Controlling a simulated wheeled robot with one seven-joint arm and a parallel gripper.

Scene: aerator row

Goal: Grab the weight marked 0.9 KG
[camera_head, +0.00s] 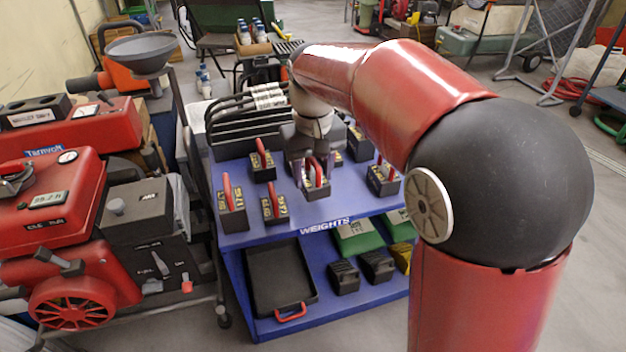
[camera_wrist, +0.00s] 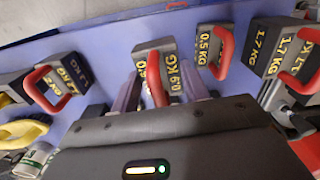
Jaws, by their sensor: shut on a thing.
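A dark weight with a red handle and yellow lettering reading 0.9 KG (camera_wrist: 154,46) is between my gripper's two fingers in the wrist view. My gripper (camera_wrist: 160,92) is shut on its red handle, one purple-grey finger on each side. In the head view my gripper (camera_head: 316,172) reaches down from above onto this weight (camera_head: 317,194), among the other weights on the blue cart top. I cannot tell whether its base touches the surface. Part of the handle and body is hidden by the fingers and gripper housing.
The blue cart (camera_head: 290,238) carries other red-handled weights close around: a 0.5 KG one (camera_wrist: 208,66), a 1.7 KG one (camera_wrist: 262,40) and a 1.2 KG one (camera_wrist: 72,66). Black and green items sit on the lower shelf. Red machines (camera_head: 60,210) stand left of the cart.

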